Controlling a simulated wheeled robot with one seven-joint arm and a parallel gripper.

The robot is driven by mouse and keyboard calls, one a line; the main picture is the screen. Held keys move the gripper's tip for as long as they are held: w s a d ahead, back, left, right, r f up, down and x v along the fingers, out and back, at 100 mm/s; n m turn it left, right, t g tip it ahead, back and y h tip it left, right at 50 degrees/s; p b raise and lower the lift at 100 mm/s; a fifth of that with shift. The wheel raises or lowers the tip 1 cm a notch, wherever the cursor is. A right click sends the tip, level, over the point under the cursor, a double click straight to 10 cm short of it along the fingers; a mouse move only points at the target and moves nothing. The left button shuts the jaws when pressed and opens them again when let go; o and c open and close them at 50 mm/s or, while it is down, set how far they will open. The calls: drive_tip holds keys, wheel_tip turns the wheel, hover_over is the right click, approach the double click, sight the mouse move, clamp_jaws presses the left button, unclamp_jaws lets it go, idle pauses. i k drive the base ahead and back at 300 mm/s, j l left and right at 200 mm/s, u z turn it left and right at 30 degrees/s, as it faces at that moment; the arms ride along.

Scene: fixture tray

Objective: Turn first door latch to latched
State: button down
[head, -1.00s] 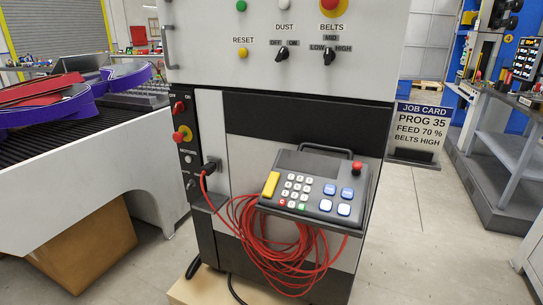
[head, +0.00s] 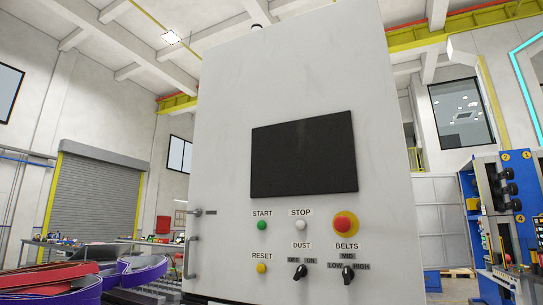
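A tall light-grey machine cabinet (head: 230,120) fills the middle of the head view. A small grey latch (head: 194,212) sticks out at its left edge, with a small dark plate (head: 211,212) just right of it. It looks roughly horizontal, but it is too small to tell whether it is latched. A vertical grey door handle (head: 190,257) is just below the latch. I cannot tell whether another latch exists elsewhere. My gripper is not in view.
The cabinet front carries a dark screen (head: 304,155), a green START button (head: 262,225), a red emergency stop (head: 345,224) and DUST and BELTS knobs. Purple and red belts (head: 85,278) lie at the lower left. A blue rack (head: 490,215) stands at the right.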

sight(198, 213)
drive_tip(key=i+j, duration=0.2)
drive_tip(key=i+j+z, duration=0.15)
drive_tip(key=j, duration=0.25)
drive_tip(key=i+j, duration=0.2)
drive_tip(key=j, duration=0.15)
drive_tip(key=i+j+z, duration=0.15)
drive_tip(key=i+j, duration=0.2)
drive_tip(key=j, duration=0.3)
drive_tip(key=i+j+z, duration=0.1)
drive_tip(key=j, duration=0.25)
drive_tip(key=i+j+z, duration=0.1)
drive_tip(key=i+j, duration=0.15)
drive_tip(key=j, duration=0.1)
